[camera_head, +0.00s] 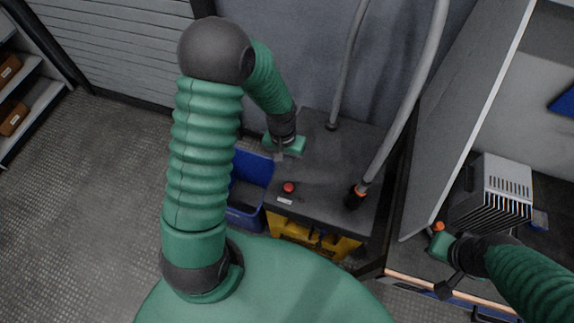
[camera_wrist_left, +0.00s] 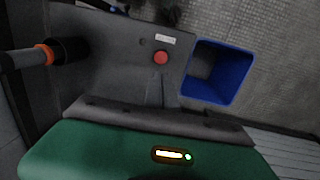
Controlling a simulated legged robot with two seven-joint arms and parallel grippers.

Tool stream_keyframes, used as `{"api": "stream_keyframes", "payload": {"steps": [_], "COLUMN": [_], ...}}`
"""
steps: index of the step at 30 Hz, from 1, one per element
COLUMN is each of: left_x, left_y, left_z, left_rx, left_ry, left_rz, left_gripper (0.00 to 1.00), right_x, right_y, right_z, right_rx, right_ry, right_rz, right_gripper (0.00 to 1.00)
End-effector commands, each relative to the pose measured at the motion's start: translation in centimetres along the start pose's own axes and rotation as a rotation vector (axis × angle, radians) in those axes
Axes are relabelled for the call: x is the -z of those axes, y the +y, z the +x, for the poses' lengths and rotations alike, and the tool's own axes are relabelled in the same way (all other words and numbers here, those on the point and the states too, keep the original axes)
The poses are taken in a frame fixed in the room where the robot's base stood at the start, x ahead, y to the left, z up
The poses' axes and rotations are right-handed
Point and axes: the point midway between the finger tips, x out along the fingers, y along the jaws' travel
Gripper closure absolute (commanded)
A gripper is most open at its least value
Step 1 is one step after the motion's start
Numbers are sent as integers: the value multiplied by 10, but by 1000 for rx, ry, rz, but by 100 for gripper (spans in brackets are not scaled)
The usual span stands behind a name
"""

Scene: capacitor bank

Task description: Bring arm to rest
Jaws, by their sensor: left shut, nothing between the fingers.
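My left arm reaches up and over in the head view. Its gripper (camera_head: 279,155) is shut and empty, above the left part of a dark grey cabinet top (camera_head: 322,150). In the left wrist view the narrow shut fingers (camera_wrist_left: 162,92) point toward a red button (camera_wrist_left: 161,57) on that top. The button also shows in the head view (camera_head: 288,187), just below the gripper and apart from it. My right gripper (camera_head: 438,240) is at the lower right, beside a grey finned unit (camera_head: 505,185); its fingers are too unclear to read.
A blue bin (camera_head: 250,170) stands left of the cabinet, also in the left wrist view (camera_wrist_left: 238,75). Two grey hoses rise from the cabinet top; one has an orange-ringed connector (camera_head: 357,195). A slanted grey panel (camera_head: 470,110) stands at right. The floor at left is clear.

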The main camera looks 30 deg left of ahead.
Motion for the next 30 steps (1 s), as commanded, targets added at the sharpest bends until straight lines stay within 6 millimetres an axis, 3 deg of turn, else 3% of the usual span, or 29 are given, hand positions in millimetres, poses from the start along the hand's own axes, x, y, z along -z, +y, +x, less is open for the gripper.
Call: {"api": "stream_keyframes", "payload": {"steps": [11,14,18,21,23,30], "left_x": [-1,-9,-39,-62,-71,-72], "left_y": [2,11,32,42,45,46], "left_z": [-5,-34,-92,-118,-127,-128], "left_rx": [4,26,60,66,66,65], "left_ry": [8,52,160,227,252,255], "left_rz": [7,52,151,206,228,231], "left_gripper": [100,100,100,100,100,100], "right_x": [0,1,3,4,4,4], "right_y": [0,0,0,0,0,0], "right_z": [-1,-5,-13,-16,-17,-17], "right_rx": [0,0,0,0,0,0], "right_ry": [0,0,0,0,0,0], "right_rz": [0,0,0,0,0,0], "right_gripper": [100,100,100,100,100,100]}}
